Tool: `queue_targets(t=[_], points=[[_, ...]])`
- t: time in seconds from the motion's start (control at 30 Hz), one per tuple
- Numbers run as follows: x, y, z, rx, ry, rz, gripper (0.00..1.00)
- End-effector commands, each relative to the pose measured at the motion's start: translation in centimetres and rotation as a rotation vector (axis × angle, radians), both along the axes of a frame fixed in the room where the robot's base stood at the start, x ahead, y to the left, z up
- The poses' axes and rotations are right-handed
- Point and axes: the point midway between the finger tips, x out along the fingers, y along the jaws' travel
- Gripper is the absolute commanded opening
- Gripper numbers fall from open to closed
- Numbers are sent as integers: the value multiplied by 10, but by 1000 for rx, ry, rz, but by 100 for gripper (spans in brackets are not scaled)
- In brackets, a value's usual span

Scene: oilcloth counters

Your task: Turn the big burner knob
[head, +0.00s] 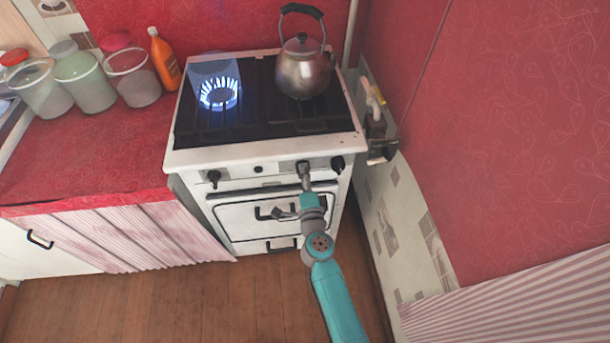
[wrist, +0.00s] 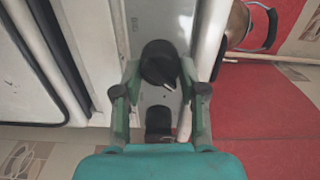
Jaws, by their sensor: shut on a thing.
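A white stove (head: 258,152) has dark knobs along its front panel. My gripper (head: 304,170) reaches the panel right of its middle. In the wrist view, my gripper (wrist: 160,74) has one finger on each side of a round black knob (wrist: 160,60) and is shut on it. A pale mark shows on the knob's lower right edge. In the head view my gripper hides most of this knob. A second knob (head: 338,164) sits to the right, and it also shows in the wrist view (wrist: 158,120). Another knob (head: 213,177) is at the left.
A blue flame (head: 218,95) burns on the left burner. A metal kettle (head: 303,72) stands on the back right of the cooktop. Jars and an orange bottle (head: 164,60) stand on the red counter (head: 90,145).

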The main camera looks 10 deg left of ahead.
Motion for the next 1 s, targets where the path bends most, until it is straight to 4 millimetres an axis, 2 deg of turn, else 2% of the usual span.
queue_targets(t=[0.6, 1.0], points=[[-1, 1, 0, -522, -149, 2, 7], [-1, 1, 0, -690, -196, 2, 7]])
